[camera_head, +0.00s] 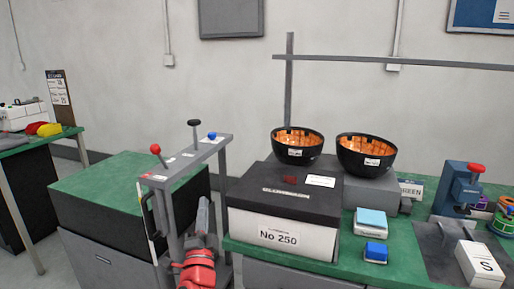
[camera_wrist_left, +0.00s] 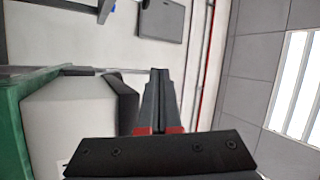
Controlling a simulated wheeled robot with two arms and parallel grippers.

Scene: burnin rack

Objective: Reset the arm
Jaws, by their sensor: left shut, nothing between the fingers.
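My left gripper (camera_head: 203,203) is at the lower middle of the head view, pointing up above the red part of my arm. It stands in front of the grey frame with the levers and left of the white box labelled No 250. In the left wrist view its two fingers (camera_wrist_left: 159,78) are together with nothing between them. My right gripper is not in either view.
The grey lever frame (camera_head: 205,155) stands close behind the gripper. The No 250 box (camera_head: 280,238) is on the green bench to its right. Two dark bowls (camera_head: 297,155) (camera_head: 368,168) sit behind. A blue press (camera_head: 457,190) is farther right.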

